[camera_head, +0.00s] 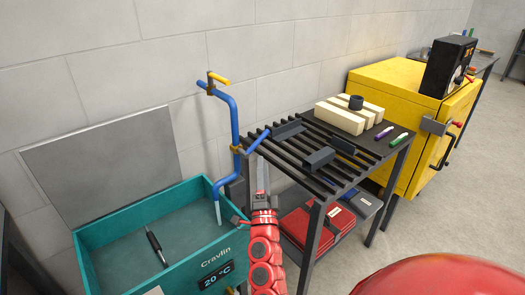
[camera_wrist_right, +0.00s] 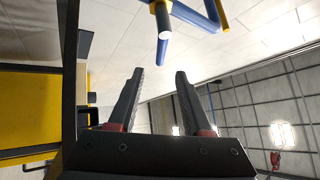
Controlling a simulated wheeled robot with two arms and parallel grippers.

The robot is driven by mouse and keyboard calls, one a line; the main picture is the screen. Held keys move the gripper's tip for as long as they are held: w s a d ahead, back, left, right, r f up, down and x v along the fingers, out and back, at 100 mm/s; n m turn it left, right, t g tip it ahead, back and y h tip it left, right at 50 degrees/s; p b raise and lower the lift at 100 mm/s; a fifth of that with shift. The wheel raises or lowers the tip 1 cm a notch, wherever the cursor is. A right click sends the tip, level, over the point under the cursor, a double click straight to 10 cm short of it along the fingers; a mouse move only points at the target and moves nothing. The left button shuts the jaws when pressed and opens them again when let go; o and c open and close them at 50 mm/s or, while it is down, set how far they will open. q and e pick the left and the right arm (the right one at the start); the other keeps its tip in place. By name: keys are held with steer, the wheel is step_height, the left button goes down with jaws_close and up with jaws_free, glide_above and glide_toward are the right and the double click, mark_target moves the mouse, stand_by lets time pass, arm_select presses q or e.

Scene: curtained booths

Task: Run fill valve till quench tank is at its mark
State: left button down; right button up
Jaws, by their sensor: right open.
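The teal quench tank (camera_head: 222,251) stands at lower left in the head view, with a "20 °C" display on its front. A blue pipe (camera_head: 235,120) rises at its right side and bends down over it. A pale streak (camera_head: 217,213) hangs below the spout; I cannot tell if it is water. A yellow handle (camera_head: 219,79) tops the pipe, and a blue lever (camera_head: 258,140) with a yellow collar sits midway. My right gripper (camera_head: 254,172) is open and empty just below the lever. In the right wrist view, blue pipework (camera_wrist_right: 163,50) lies beyond its fingers (camera_wrist_right: 159,76). Water level and mark are unclear.
A black slatted table (camera_head: 300,150) right of the pipe holds pale blocks (camera_head: 349,115), dark brackets and markers. Red items (camera_head: 318,222) lie on its lower shelf. A yellow cabinet (camera_head: 391,78) stands behind. A dark stick (camera_head: 156,247) is in the tank. Floor is clear at right.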

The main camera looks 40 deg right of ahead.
steer(key=v, duration=0.4)
steer(key=shift+c, duration=0.3)
stand_by(6.0)
